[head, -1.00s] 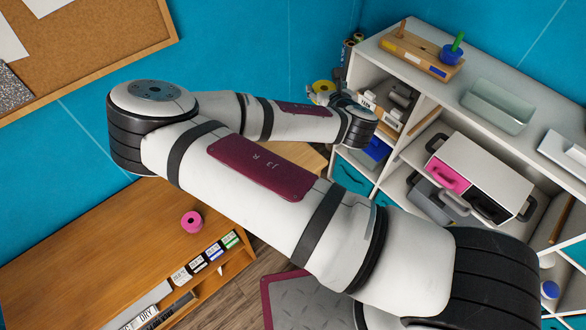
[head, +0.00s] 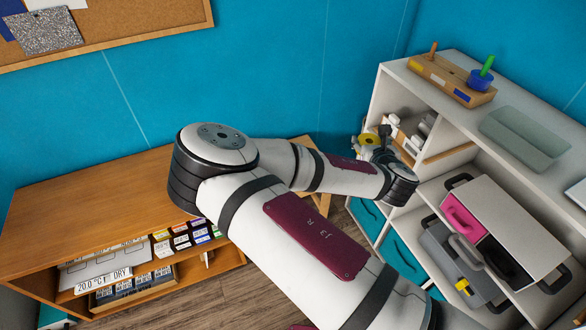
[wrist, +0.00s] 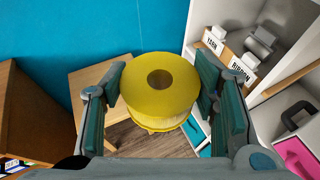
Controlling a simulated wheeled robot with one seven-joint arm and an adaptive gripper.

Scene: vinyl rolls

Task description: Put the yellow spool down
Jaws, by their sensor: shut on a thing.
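The yellow spool (wrist: 147,101) is between the two fingers of my gripper (wrist: 161,80) in the wrist view, its round flange with a dark centre hole facing the camera. My gripper is shut on it and holds it in the air. In the head view the spool (head: 369,140) shows small beyond my arm, at the left side of the white shelf. A small wooden table (wrist: 92,92) stands below and left of the spool in the wrist view; part of it (head: 316,208) shows behind my arm in the head view.
The white shelf (head: 395,68) stands right, with a peg board (head: 436,75), a grey tray (head: 524,138) and a box with a pink drawer (head: 460,214). A wooden cabinet (head: 95,205) stands left. A blue wall (head: 270,60) is behind.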

